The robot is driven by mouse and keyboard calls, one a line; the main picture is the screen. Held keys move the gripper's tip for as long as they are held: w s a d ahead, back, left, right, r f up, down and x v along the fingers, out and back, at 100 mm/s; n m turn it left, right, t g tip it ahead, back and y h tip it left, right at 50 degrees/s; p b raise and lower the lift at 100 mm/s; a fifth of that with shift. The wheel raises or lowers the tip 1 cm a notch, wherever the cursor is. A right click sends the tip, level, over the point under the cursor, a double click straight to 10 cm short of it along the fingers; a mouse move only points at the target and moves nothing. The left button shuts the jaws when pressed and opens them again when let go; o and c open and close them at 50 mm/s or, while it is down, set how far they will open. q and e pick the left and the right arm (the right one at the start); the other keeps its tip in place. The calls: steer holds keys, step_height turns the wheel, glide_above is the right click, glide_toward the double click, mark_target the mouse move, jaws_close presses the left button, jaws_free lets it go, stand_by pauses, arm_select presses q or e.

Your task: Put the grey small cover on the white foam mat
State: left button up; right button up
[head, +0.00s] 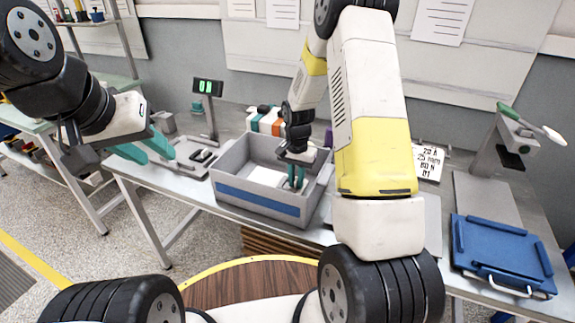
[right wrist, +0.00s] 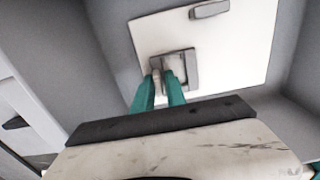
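The white foam mat (right wrist: 235,60) lies flat in the grey bin (head: 230,190) and shows as a white patch in the head view (head: 265,176). The grey small cover (right wrist: 190,70), a squarish piece with raised edges, is at my right fingertips over the mat's near left part. My right gripper (right wrist: 164,84) points down into the bin, its teal fingers close together on the cover's left edge. I cannot tell whether the cover touches the mat. In the head view, my right gripper (head: 296,177) hides the cover. My left gripper (head: 143,150) is open and empty, left of the bin.
A second grey piece (right wrist: 209,10) lies on the mat's far part. The bin's walls stand close around my right gripper. A blue tray (head: 500,252) is at right.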

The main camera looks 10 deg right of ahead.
steer(key=o, duration=0.3)
steer(key=shift+r, duration=0.15)
step_height(320, 180, up, 12)
steer(key=s+r+n+t+y, duration=0.1)
steer(key=s+r+n+t, duration=0.2)
steer(key=s+r, duration=1)
steer(key=s+r+n+t, duration=0.1)
steer(key=s+r, duration=0.1)
steer(key=s, duration=0.1)
steer(key=s+a+r+n+t, duration=0.1)
steer(key=s+r+n, duration=0.1)
steer(key=s, duration=0.2)
steer(key=s+a+r+n+t+y, duration=0.1)
steer(key=s+r, duration=0.1)
steer(key=s, duration=0.2)
steer(key=shift+s+a+r, duration=0.1)
steer(key=shift+s+r, duration=0.05)
steer(key=shift+r, duration=0.15)
